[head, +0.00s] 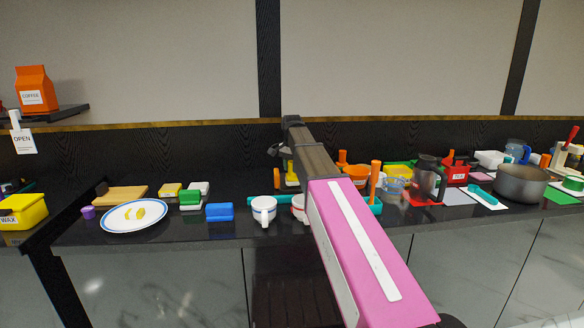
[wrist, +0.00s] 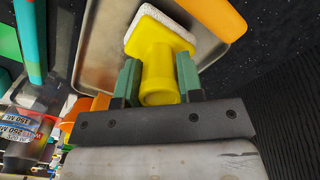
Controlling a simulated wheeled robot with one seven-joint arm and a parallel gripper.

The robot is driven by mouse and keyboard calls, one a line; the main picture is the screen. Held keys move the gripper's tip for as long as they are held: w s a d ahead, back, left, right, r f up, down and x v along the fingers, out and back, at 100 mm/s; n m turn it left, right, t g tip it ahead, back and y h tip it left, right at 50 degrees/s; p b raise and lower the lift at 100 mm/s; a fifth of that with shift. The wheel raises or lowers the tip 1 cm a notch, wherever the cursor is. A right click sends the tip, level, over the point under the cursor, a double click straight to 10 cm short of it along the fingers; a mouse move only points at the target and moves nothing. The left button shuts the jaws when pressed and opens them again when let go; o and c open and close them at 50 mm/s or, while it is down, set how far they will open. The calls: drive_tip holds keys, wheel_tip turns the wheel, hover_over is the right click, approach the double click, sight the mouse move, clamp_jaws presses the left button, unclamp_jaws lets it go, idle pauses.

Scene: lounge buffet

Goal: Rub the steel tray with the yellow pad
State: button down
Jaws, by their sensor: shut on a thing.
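The yellow pad (wrist: 160,48), a yellow block and round handle with a whitish layer on its far side, is between the green fingers of my gripper (wrist: 158,78) in the wrist view. My gripper is shut on its handle. The steel tray (wrist: 102,45), grey with a raised rim, lies behind the pad. I cannot tell whether the pad touches it. In the head view a little of the yellow pad (head: 291,180) shows below my gripper (head: 287,160). My arm hides most of that spot, and I cannot make out the tray there.
An orange object (wrist: 215,14) overlaps the tray's edge in the wrist view; a teal handle (wrist: 29,40) stands left. A dark-handled jug (head: 427,180) and a pot (head: 521,184) stand right.

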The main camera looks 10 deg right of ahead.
drive_tip(key=shift+f, duration=0.45)
drive_tip(key=shift+d, duration=0.15)
drive_tip(key=shift+d, duration=6)
drive_tip(key=shift+a, duration=6.15)
drive_tip(key=shift+d, duration=6.1)
drive_tip(key=shift+a, duration=4.75)
